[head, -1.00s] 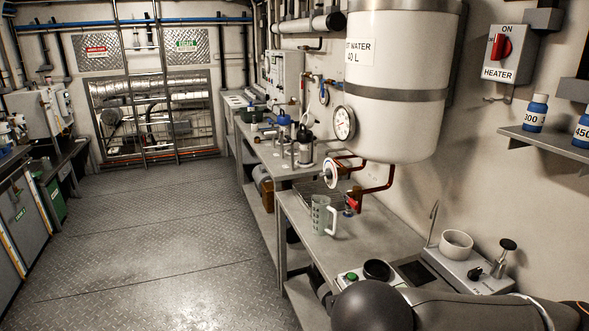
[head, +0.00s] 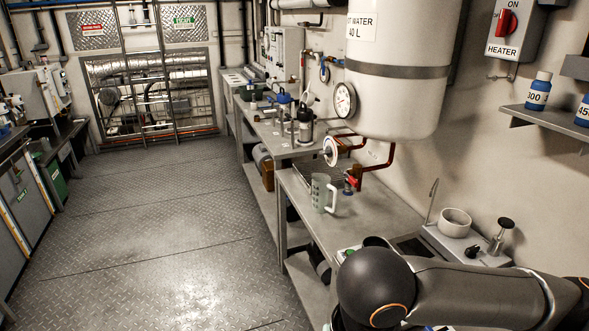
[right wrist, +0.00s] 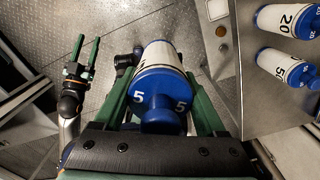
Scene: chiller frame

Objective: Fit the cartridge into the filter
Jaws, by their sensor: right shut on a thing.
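A white cartridge with a blue cap marked 5 (right wrist: 160,88) sits between the green fingers of my right gripper (right wrist: 161,100) in the right wrist view. The gripper is shut on it, with the blue knob end toward the camera. My left gripper (right wrist: 83,55) shows at the left of that view, its two green fingers apart and empty. Neither gripper shows in the head view. I cannot tell for sure which thing is the filter; a clear-and-dark vessel (head: 304,125) stands on the far bench in the head view.
Two more blue-and-white cartridges, marked 20 (right wrist: 288,20) and 50 (right wrist: 287,70), are at the right in the wrist view. The near bench (head: 350,225) holds a mug (head: 321,193). A water tank (head: 398,90) hangs above. The floor (head: 160,230) at left is clear.

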